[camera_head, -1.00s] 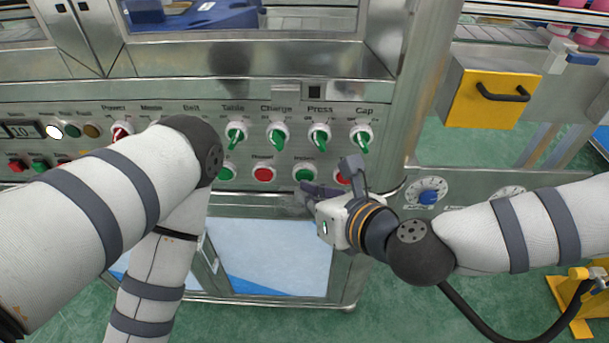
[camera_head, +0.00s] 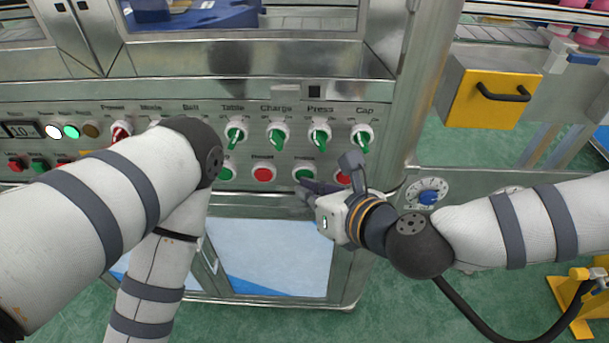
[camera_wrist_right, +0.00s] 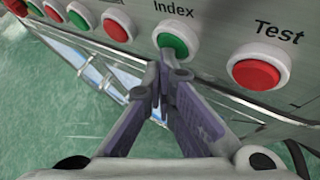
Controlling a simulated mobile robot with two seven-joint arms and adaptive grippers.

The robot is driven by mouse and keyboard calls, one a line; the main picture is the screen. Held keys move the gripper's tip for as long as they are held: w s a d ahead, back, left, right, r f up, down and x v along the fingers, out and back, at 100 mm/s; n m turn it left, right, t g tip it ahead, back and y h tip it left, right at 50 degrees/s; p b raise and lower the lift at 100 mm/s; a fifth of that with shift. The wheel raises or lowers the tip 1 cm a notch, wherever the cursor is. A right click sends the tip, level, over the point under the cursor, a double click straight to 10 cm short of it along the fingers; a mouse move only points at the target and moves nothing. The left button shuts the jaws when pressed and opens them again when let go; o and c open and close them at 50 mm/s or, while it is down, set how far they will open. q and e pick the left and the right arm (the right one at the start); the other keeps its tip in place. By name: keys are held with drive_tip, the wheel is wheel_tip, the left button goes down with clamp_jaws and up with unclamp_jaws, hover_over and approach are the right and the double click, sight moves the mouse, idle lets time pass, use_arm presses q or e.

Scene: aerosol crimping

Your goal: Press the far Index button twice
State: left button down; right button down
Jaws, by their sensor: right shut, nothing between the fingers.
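The green Index button (camera_head: 305,174) sits in a white ring on the lower row of the machine's panel. In the right wrist view the Index button (camera_wrist_right: 173,44) is under its "Index" label, with its green face visible. My right gripper (camera_head: 303,186) is shut and empty, fingertips at the lower edge of this button. In the wrist view the right gripper's tips (camera_wrist_right: 166,74) meet just below the button. I cannot tell whether they touch it. My left arm crosses the left of the head view; its gripper is not seen.
The red Test button (camera_head: 343,177) is close to the right of Index, partly hidden by my gripper; a red button (camera_head: 264,174) is to its left. Green knobs (camera_head: 319,136) line the row above. A lit green lamp (camera_head: 71,131) is at far left.

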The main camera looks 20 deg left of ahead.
use_arm(q)
drive_tip(key=shift+w+r, duration=0.2)
use_arm(e)
drive_tip(key=shift+s+d, duration=0.2)
drive_tip(key=shift+s, duration=0.55)
use_arm(q)
drive_tip(key=shift+w+r+p, duration=0.55)
drive_tip(key=shift+r+p, duration=0.05)
drive_tip(key=shift+p, duration=0.15)
use_arm(e)
drive_tip(key=shift+s+d, duration=0.25)
drive_tip(key=shift+s, duration=0.55)
drive_tip(key=shift+s+d, duration=0.2)
drive_tip(key=shift+s, duration=0.6)
drive_tip(key=shift+s+d, duration=0.25)
drive_tip(key=shift+s, duration=0.55)
